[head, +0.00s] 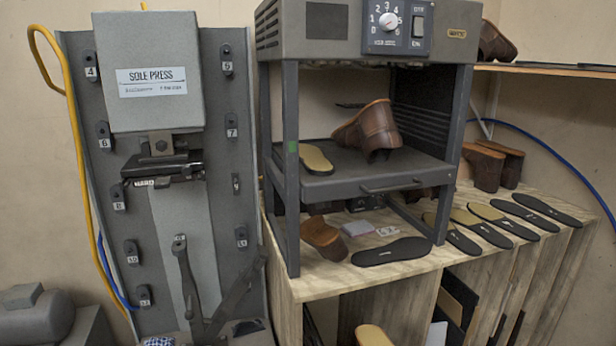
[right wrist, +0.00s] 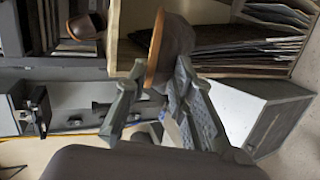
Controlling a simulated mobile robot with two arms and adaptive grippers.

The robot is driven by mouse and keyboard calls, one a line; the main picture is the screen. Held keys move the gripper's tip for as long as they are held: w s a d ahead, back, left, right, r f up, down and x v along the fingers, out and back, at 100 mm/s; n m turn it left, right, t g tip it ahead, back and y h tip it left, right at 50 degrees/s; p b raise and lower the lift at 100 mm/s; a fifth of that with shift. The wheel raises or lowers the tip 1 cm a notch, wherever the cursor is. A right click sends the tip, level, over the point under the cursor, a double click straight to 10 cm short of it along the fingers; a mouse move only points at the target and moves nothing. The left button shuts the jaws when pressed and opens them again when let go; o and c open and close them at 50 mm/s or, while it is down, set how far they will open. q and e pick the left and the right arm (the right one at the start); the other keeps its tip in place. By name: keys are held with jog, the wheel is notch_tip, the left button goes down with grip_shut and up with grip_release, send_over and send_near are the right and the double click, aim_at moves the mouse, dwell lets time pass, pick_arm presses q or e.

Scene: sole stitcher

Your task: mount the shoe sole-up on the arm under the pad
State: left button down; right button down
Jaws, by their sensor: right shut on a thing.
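The sole press (head: 150,90) stands at the left, with its dark pad (head: 162,165) under the grey head. Low beneath the pad, a dark metal arm (head: 188,280) rises in a forked shape; nothing is seen mounted on it. In the right wrist view, my right gripper (right wrist: 153,82) is shut on a brown shoe (right wrist: 176,42) with a tan sole edge. The shoe extends up from between the fingers, and part of it is hidden by them. A tan sole (head: 373,335) shows at the bottom edge of the head view, probably the held shoe's. My left gripper is not in view.
Right of the press, an oven-like cabinet (head: 370,30) stands on the wooden bench (head: 330,285), with a brown shoe (head: 370,130) on its shelf. Several loose soles (head: 392,251) and other shoes lie around it. A yellow hose (head: 75,130) runs down the press's left side.

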jog(key=w+a+r+m+h, duration=0.1)
jog(key=a+r, duration=0.2)
jog(key=a, duration=0.3)
jog(key=a+r+m+h, duration=0.1)
jog(key=a+r, duration=0.3)
jog(key=a, duration=0.1)
notch_tip(320, 180, down, 15)
jog(key=b, duration=1.4)
jog(key=shift+w, duration=0.2)
jog(key=shift+a, duration=0.15)
notch_tip(320, 180, up, 15)
jog(key=p, duration=1.5)
jog(key=s+d+f+n+y+b, duration=0.1)
jog(key=d+f, duration=0.4)
jog(key=d, duration=0.1)
jog(key=shift+a, duration=0.2)
